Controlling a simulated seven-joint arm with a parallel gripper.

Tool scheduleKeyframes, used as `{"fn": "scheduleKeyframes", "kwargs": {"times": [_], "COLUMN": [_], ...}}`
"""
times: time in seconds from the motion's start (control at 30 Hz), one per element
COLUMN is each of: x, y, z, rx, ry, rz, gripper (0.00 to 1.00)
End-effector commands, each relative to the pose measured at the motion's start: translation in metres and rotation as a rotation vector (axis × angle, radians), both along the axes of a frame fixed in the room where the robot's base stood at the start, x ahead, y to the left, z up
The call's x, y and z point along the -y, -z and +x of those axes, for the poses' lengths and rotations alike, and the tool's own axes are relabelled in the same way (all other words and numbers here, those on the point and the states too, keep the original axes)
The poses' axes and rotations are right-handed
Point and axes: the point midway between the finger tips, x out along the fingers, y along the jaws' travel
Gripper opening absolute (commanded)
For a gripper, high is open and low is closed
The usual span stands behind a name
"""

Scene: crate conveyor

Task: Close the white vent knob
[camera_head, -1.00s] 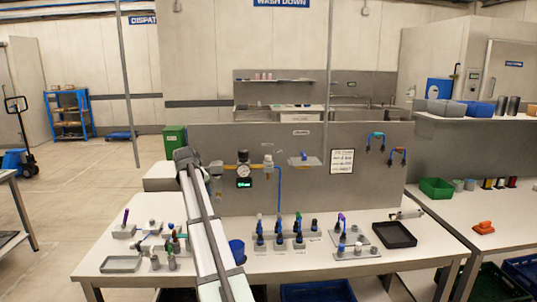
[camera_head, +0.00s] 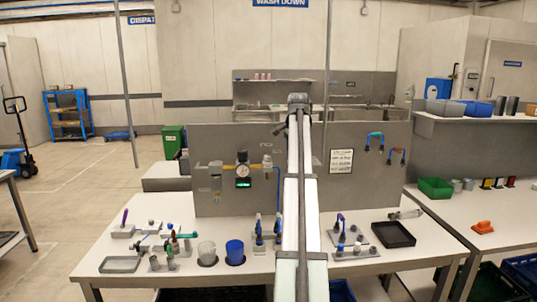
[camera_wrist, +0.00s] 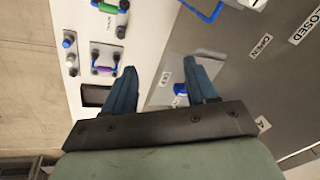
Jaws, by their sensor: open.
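My gripper (camera_wrist: 162,75) is open in the wrist view, its two blue fingers apart with nothing between them. The grey upright panel (camera_wrist: 240,80) is at the right there, with OPEN (camera_wrist: 262,45) and CLOSED (camera_wrist: 304,28) labels. A small white part (camera_wrist: 257,4) is cut off by the top edge; I cannot tell if it is the vent knob. A blue fitting (camera_wrist: 180,89) shows between the fingers, farther off. In the head view my arm covers the middle of the panel (camera_head: 340,135), and I cannot pick out the white vent knob or my gripper.
A pressure gauge (camera_head: 242,170) with a green display is on the panel's left. Lever valves (camera_head: 342,235) and a black tray (camera_head: 394,234) are to the right.

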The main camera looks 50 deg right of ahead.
Motion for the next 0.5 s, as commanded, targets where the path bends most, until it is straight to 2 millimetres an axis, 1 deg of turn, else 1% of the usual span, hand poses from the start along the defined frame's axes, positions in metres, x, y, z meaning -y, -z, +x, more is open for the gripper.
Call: {"fn": "scheduleKeyframes", "kwargs": {"times": [0.03,0.13,0.5], "x": [0.009,0.013,-0.001], "y": [-0.011,-0.025,-0.075], "z": [-0.005,-0.003,0.045], "rx": [0.033,0.097,0.280], "ry": [0.087,0.259,0.831], "rz": [0.028,0.087,0.330], "gripper": [0.57,0.57,0.57]}}
